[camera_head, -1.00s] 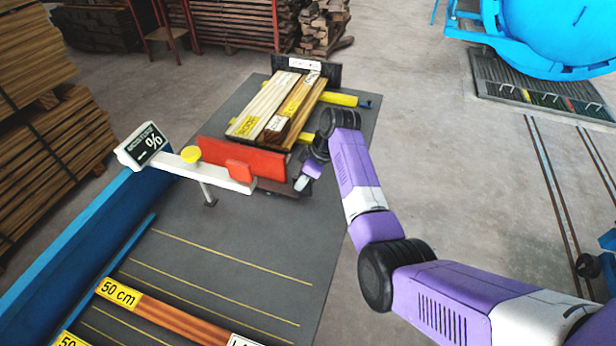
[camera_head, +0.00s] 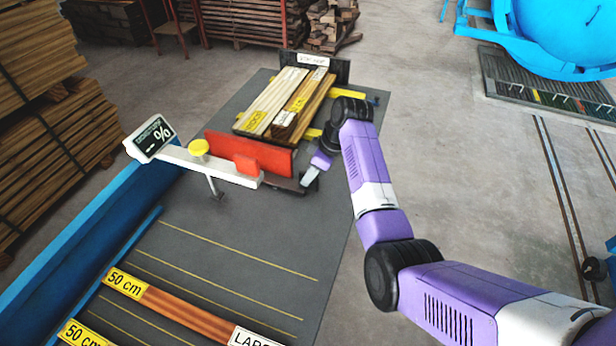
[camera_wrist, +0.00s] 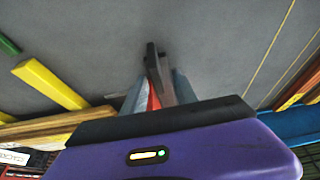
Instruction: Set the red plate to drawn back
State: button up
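The red plate (camera_head: 265,153) stands upright across the grey table, on the near side of a stack of light wooden boards (camera_head: 284,100). My gripper (camera_head: 308,180) points down beside the plate's right end, close to the dark base there. In the wrist view my gripper's pale fingers (camera_wrist: 156,92) stand apart, with a narrow red strip and a dark bar between or just beyond them. I cannot tell whether they touch either one.
The white beam carries a yellow knob (camera_head: 199,147) and a display reading "%" (camera_head: 151,138). A black end plate (camera_head: 317,68) stands behind the boards. Yellow bars (camera_head: 346,93) stick out at right. The ruled near table (camera_head: 215,250) is mostly bare.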

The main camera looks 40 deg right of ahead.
jog(key=shift+v, duration=2.75)
